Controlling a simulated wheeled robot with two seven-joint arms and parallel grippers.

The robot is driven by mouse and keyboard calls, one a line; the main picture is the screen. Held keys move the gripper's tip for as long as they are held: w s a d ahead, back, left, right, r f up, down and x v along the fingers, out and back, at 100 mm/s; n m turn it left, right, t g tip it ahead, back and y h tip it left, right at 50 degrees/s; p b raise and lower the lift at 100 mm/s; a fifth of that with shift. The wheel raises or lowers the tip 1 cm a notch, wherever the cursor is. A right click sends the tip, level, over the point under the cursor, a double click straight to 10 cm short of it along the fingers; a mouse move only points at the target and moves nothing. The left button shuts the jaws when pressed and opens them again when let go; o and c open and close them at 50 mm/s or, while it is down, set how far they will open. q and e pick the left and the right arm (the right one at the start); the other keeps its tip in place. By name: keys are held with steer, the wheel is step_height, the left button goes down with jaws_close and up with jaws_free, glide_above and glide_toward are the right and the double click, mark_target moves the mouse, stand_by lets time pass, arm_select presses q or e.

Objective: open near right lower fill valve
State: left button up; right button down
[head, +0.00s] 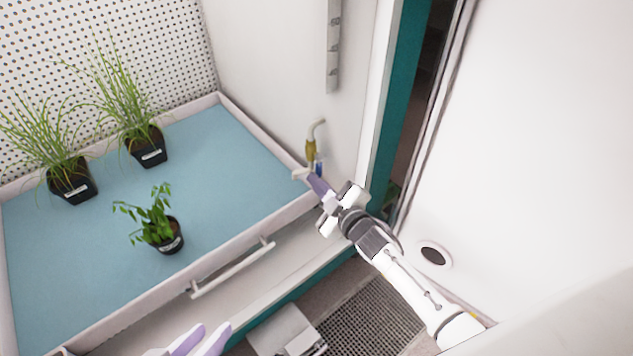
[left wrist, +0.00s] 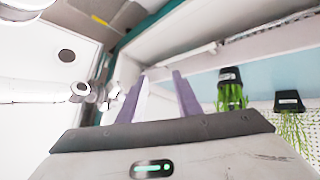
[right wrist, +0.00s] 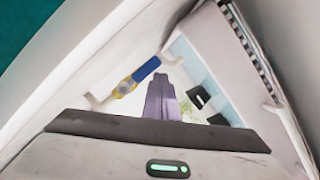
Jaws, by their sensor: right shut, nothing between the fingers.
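The fill valve (head: 311,150) has a brass-yellow body and a bent pale spout, on the white side wall at the tray's right corner. Its blue lever (head: 319,167) hangs below the body, close beside my right fingertips. The valve body (right wrist: 125,87) also shows in the right wrist view, with the blue lever (right wrist: 146,68) slanting up in line with it, left of the fingers. My right gripper (head: 310,181) is shut and empty; I cannot tell whether it touches the lever. My left gripper (head: 203,340) is open and empty, low in front of the tray, away from the valve.
A blue-lined tray (head: 262,213) holds two grassy potted plants (head: 146,146) (head: 72,182) and a leafy one (head: 165,236). A handle bar (head: 232,268) runs along its front. A teal door frame (head: 398,95) and white panel (head: 540,130) stand right. A floor grate (head: 370,318) lies below.

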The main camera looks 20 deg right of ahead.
steer(key=shift+s+d, duration=0.1)
